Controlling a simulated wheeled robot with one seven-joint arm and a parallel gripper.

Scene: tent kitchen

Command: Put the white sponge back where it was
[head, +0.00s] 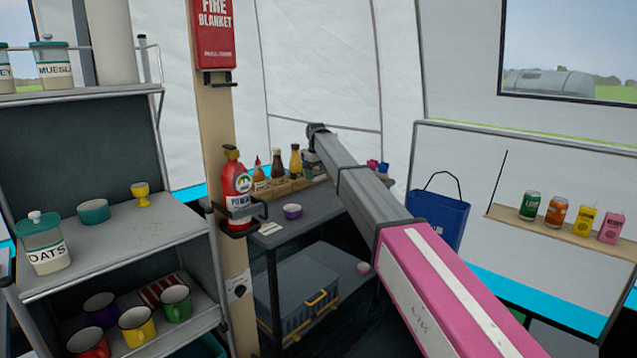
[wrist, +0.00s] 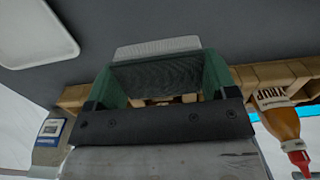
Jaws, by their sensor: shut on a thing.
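My gripper (wrist: 158,72) shows in the wrist view with its two green fingers closed on a block. The block, which I take to be the white sponge (wrist: 157,47), has a pale top strip and a dark, mesh-like face between the fingers. A dark grey surface (wrist: 225,35) lies beyond it. In the head view my arm reaches to the back of the dark shelf unit (head: 335,212), by the wooden condiment rack (head: 285,187). The sponge cannot be made out there.
A syrup bottle (wrist: 277,115) and a blue-labelled container (wrist: 48,140) flank the gripper. A flat white item (wrist: 35,30) lies on the grey surface.

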